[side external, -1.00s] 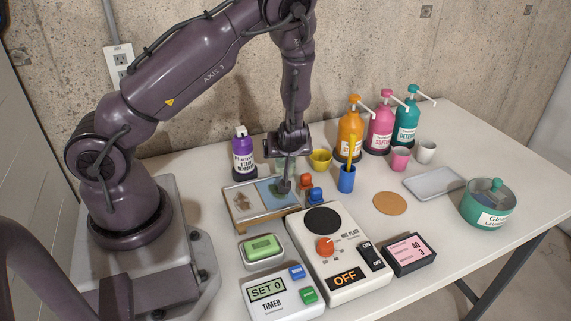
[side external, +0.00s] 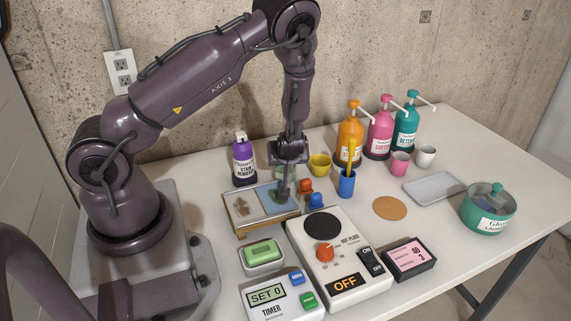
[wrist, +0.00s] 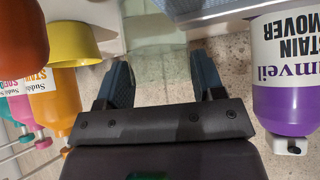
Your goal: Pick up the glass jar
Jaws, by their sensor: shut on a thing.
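The glass jar is a pale green, see-through vessel. The fingers are largely hidden in the side view. I cannot tell whether the jar's base touches the table.
A purple stain remover bottle (side external: 243,160) stands close on the left, a yellow bowl (side external: 320,165) close on the right. Pump bottles (side external: 350,132) stand further right.

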